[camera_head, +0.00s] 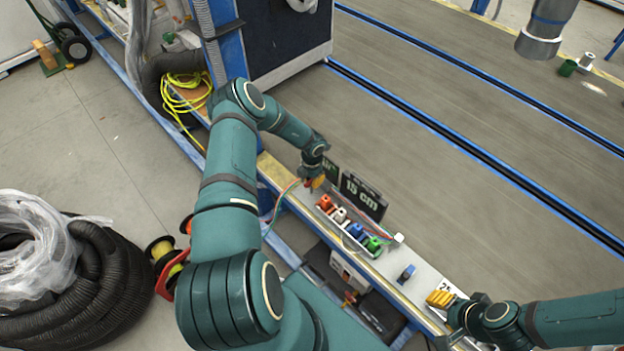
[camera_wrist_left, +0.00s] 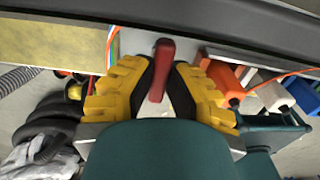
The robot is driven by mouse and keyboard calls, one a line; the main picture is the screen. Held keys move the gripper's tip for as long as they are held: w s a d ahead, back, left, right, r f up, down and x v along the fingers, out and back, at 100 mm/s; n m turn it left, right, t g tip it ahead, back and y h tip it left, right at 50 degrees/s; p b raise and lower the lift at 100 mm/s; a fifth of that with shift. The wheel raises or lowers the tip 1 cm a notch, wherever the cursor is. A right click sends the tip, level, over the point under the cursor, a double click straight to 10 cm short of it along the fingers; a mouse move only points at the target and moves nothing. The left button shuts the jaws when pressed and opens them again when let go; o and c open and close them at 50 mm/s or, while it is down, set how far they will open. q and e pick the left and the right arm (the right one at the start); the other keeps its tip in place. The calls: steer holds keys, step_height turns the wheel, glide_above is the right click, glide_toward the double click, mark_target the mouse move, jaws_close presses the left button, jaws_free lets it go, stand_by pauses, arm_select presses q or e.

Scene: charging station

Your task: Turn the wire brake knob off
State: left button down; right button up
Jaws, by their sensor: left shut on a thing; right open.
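A red lever-like knob (camera_wrist_left: 161,68), which looks like the wire brake knob, stands out between the yellow fingers of my left gripper (camera_wrist_left: 165,84) in the left wrist view. The black finger pads are shut on it from both sides. Its base is partly hidden, and I cannot tell its setting. In the head view my left gripper (camera_head: 313,183) is at the left end of the station's narrow grey panel (camera_head: 425,271), and the knob is hidden there. My right gripper (camera_head: 440,299) is open and empty near the panel's right end.
Orange (camera_head: 324,202), white (camera_head: 340,214), blue and green (camera_head: 373,244) connectors with wires line the panel right of my left gripper. A black "15 cm" sign (camera_head: 362,196) stands behind them. A small blue piece (camera_head: 406,272) sits farther right. Black hose (camera_head: 105,285) lies on the floor at left.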

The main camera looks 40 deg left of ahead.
arm_select(q)
steer(key=c, duration=0.9)
jaws_free()
steer(key=shift+s+f, duration=0.1)
steer(key=shift+c, duration=0.2)
steer(key=shift+r, duration=0.55)
step_height(320, 180, up, 11)
